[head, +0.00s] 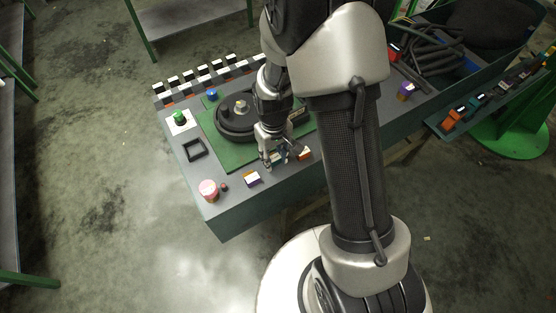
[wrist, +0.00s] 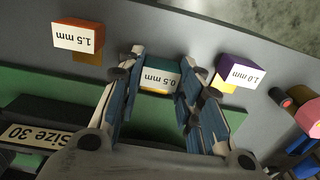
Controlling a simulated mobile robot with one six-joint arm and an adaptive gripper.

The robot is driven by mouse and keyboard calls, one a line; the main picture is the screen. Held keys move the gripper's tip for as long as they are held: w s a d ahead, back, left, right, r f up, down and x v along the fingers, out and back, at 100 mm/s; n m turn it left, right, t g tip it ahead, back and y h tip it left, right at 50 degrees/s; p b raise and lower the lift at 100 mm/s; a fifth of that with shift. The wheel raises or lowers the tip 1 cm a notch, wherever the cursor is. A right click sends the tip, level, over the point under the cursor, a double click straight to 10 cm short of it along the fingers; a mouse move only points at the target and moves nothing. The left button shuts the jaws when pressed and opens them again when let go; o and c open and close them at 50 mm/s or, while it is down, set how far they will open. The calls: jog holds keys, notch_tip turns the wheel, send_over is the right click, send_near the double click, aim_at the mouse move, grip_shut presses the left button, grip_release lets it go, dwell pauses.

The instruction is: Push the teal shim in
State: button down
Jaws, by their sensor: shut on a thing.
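The teal shim (wrist: 160,80) is a small block with a white label reading 0.5 mm. In the wrist view it sits between the two fingers of my gripper (wrist: 160,72), which are shut on it from both sides. It appears at or very near the grey table surface, by the edge of the green mat; I cannot tell whether it is lifted. In the head view my gripper (head: 272,162) points down at the table's front edge and mostly hides the shim. The black round disperser part (head: 236,118) stands on the green mat (head: 220,152) behind my gripper.
An orange 1.5 mm block (wrist: 77,38) and a purple 1.0 mm block (wrist: 235,72) stand on either side of my fingers. A dark block labelled Size 30 (wrist: 42,136) lies on the mat.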

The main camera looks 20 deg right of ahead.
jog(key=shift+w, duration=0.3)
jog(key=c, duration=1.1)
grip_release()
jog(key=shift+a, duration=0.1)
notch_tip(320, 180, up, 12)
jog(key=shift+r, duration=0.1)
notch_tip(320, 180, up, 6)
jog(key=t, duration=0.1)
send_over(273, 156)
jog(key=s, duration=0.3)
jog(key=s+r+t, duration=0.1)
jog(key=s+r, duration=0.1)
jog(key=s, duration=0.3)
jog(key=s+r+m+t+b, duration=0.1)
jog(key=s+r, duration=0.2)
jog(key=s, duration=0.2)
jog(key=s+r+m+t+b, duration=0.1)
jog(key=s+r, duration=0.2)
jog(key=s, duration=0.2)
jog(key=shift+s+d+r+t, duration=0.2)
jog(key=shift+s+d+t, duration=0.1)
jog(key=shift+s+d, duration=0.1)
